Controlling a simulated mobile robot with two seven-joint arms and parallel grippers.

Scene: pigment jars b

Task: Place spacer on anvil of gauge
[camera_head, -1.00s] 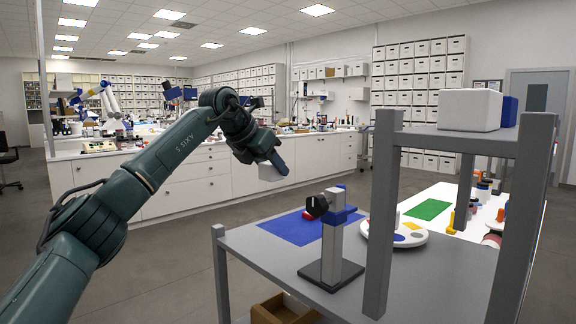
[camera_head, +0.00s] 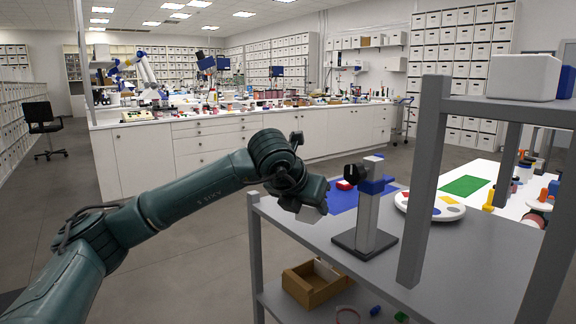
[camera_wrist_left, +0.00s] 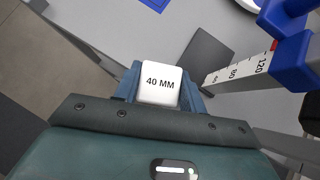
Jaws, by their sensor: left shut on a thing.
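My left gripper (camera_wrist_left: 160,88) is shut on a white spacer (camera_wrist_left: 160,83) marked "40 MM". In the head view my left gripper (camera_head: 310,203) is beside the gauge, on its left, with a pale part of the spacer (camera_head: 312,214) showing below it. The gauge (camera_head: 367,219) has an upright grey post, a blue slider with a black knob, and a dark flat base (camera_head: 349,242). Its scale (camera_wrist_left: 238,70) and blue slider (camera_wrist_left: 288,42) show right of the spacer in the wrist view. The spacer is apart from the post. I cannot tell its height above the base. My right gripper is not in view.
The gauge stands on a grey table (camera_head: 320,236) with upright posts and an upper shelf carrying a white box (camera_head: 522,76). A blue mat (camera_head: 345,199), a red item and a round palette (camera_head: 448,210) lie behind. An open wooden box (camera_head: 313,287) is on the lower shelf.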

